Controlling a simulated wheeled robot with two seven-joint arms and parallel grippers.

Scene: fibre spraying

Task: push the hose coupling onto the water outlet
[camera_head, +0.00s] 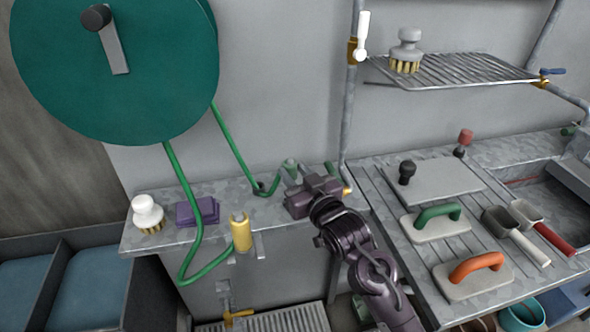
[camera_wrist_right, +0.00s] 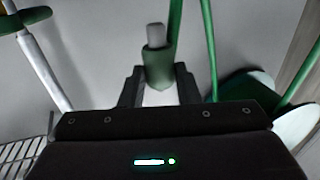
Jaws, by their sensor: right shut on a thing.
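My right gripper (camera_head: 296,176) is above the grey counter, shut on the green hose coupling (camera_wrist_right: 157,65). In the right wrist view the coupling stands between the two dark fingers, with a grey tip on it. In the head view the coupling (camera_head: 290,165) is small and partly hidden by the gripper. A vertical grey pipe (camera_head: 350,110) runs down the wall just right of the gripper. A brass end (camera_head: 347,191) shows at its foot, partly hidden by my right arm; I cannot tell whether this is the water outlet. The coupling looks apart from it. My left gripper is out of view.
A green hose (camera_head: 232,145) hangs from the large green reel (camera_head: 115,70) and loops over the counter (camera_head: 170,240). A white brush (camera_head: 147,212), purple cloths (camera_head: 196,212) and a yellow cylinder (camera_head: 241,233) are left of the gripper. A wire shelf (camera_head: 455,70) is above right.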

